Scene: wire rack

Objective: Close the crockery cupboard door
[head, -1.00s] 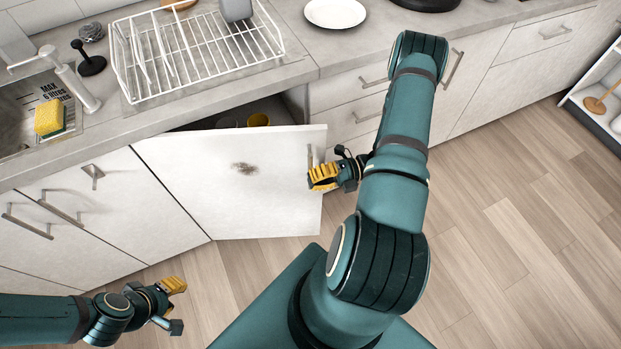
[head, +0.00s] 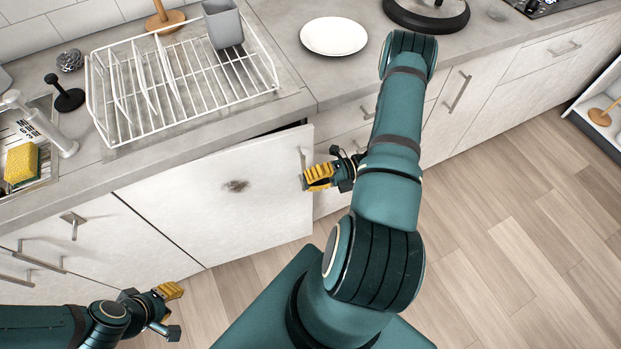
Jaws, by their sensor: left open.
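The crockery cupboard door (head: 215,205) is a white panel with a dark smudge, below the counter and under the dish rack. It stands slightly ajar, with a narrow dark gap along its top right edge. Its handle (head: 303,163) is upright near the right edge. My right gripper (head: 318,177) is at that edge, its yellow finger pads close to the handle. I cannot tell whether it touches the door or how far its fingers are apart. My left gripper (head: 172,312) is open and empty at the lower left, in front of the cupboards and apart from the door.
A sponge (head: 21,164) is by the sink. The wooden floor (head: 500,220) at right is clear.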

